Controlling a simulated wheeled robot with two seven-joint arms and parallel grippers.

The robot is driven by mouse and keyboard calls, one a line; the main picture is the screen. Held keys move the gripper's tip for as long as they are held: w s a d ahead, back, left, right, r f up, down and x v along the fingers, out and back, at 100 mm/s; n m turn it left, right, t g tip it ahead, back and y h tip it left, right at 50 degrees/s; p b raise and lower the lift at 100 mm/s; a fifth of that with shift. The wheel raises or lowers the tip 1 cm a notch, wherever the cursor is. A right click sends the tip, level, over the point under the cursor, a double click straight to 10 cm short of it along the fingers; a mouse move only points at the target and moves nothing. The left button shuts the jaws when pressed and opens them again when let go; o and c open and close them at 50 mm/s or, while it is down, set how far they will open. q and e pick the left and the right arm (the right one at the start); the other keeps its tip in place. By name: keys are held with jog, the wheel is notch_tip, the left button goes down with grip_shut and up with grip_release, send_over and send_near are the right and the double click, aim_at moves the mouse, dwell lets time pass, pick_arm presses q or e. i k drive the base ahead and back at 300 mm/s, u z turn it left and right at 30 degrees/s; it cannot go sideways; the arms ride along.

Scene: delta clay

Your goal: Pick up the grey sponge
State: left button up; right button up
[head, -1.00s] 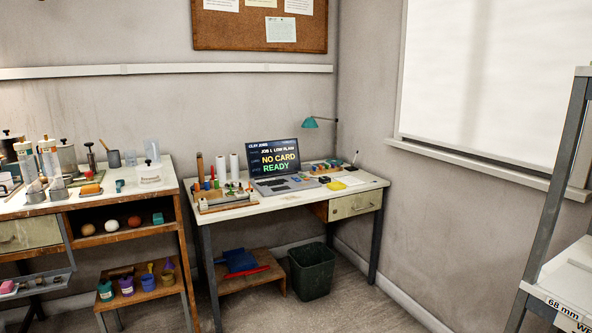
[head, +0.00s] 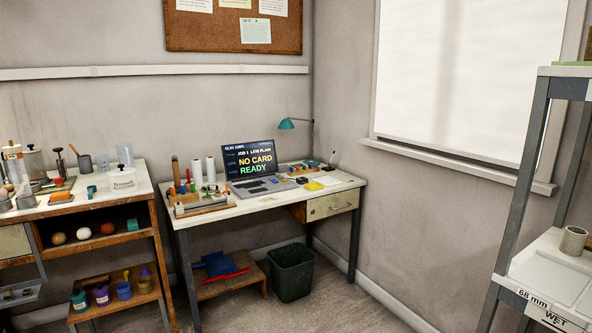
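I cannot make out a grey sponge in the head view. Neither is grey. Small items among the clutter are too small to tell apart. Neither of my grippers is in view.
A laptop (head: 249,160) stands on the desk. A dark bin (head: 291,273) and a low wooden stool (head: 246,281) stand beneath it. At right, a metal rack (head: 520,190) holds a grey cup (head: 573,241). The floor in front is clear.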

aim_at(282, 168)
jog(key=u, duration=0.05)
jog(key=i, duration=0.9)
jog(key=u, duration=0.05)
